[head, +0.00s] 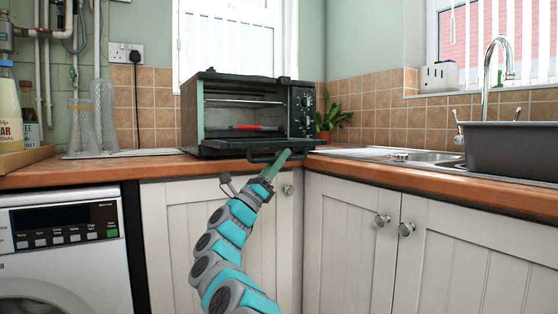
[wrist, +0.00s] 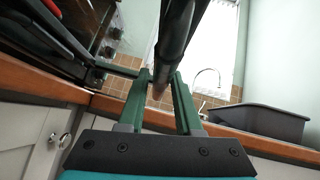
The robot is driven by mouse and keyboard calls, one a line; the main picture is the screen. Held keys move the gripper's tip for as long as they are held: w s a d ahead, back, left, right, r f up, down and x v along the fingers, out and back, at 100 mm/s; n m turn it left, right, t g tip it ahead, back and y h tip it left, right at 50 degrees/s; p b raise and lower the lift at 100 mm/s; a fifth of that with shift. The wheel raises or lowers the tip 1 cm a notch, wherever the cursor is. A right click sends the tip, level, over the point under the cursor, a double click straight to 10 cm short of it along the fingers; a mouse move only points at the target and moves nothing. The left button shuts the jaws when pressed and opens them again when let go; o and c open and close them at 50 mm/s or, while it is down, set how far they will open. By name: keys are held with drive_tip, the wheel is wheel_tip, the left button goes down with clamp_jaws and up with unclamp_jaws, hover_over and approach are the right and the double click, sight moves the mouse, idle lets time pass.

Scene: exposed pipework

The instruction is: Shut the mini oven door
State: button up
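The mini oven (head: 244,108) stands on the counter corner, dark green and black, with knobs on its right side. Its door (head: 225,146) is folded down, open, about level. The black door handle (head: 262,156) juts out at the door's front edge. A red-handled item lies inside on the oven floor. My gripper (head: 284,156) is at the right end of the handle, in front of the counter. In the wrist view, the green fingers of my gripper (wrist: 161,76) are apart, with the dark handle bar (wrist: 182,35) running between or just past their tips; contact is unclear.
A washing machine (head: 62,255) and white cupboards stand below the wooden counter (head: 90,172). A grey basin (head: 512,150) sits by the sink. The space above the lowered door looks clear.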

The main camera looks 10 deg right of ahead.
clamp_jaws()
idle(1.3)
